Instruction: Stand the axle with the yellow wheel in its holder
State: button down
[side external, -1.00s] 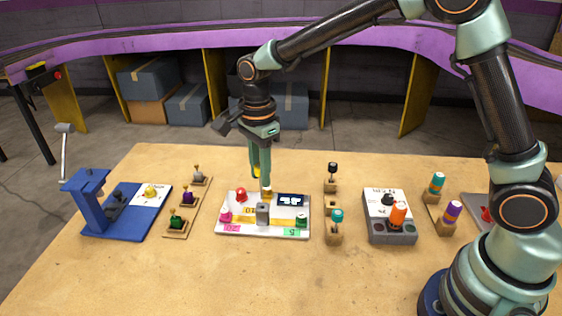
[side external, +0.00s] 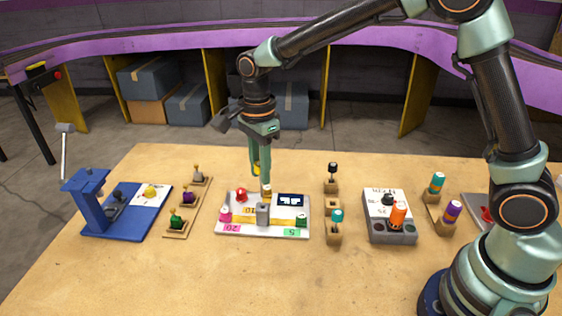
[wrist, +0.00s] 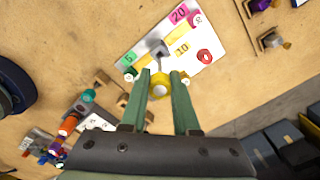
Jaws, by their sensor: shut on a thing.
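My gripper (side external: 261,182) hangs over the back part of the white game board (side external: 233,232), its fingers pointing down. It is shut on the axle with the yellow wheel (side external: 256,169). In the wrist view the yellow wheel (wrist: 160,88) with its pale hub sits between the two fingers, above the board; its lower end is hidden. A row of wooden holders stands right of the board. The middle holder (side external: 331,203) looks empty, between one bearing a black-topped axle (side external: 333,169) and one bearing a teal-wheeled axle (side external: 336,216).
A blue press (side external: 95,215) and a row of small knobbed pieces (side external: 188,197) stand to the left. A grey box (side external: 390,225) with an orange cylinder (side external: 398,215) stands to the right. A small brass-coloured piece (side external: 266,190) stands near my fingertips. The front of the table is bare.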

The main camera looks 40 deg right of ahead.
jog(key=s+d+f+m, duration=0.2)
jog(key=s+d+m, duration=0.1)
jog(key=d, duration=0.4)
jog(key=s+d+f+m, duration=0.2)
jog(key=s+d, duration=0.3)
jog(key=d, duration=0.3)
jog(key=shift+m, duration=0.5)
jog(key=shift+s+d+f, duration=0.1)
jog(key=shift+f, duration=2.2)
dwell(0.9)
jog(key=c, duration=0.6)
grip_release()
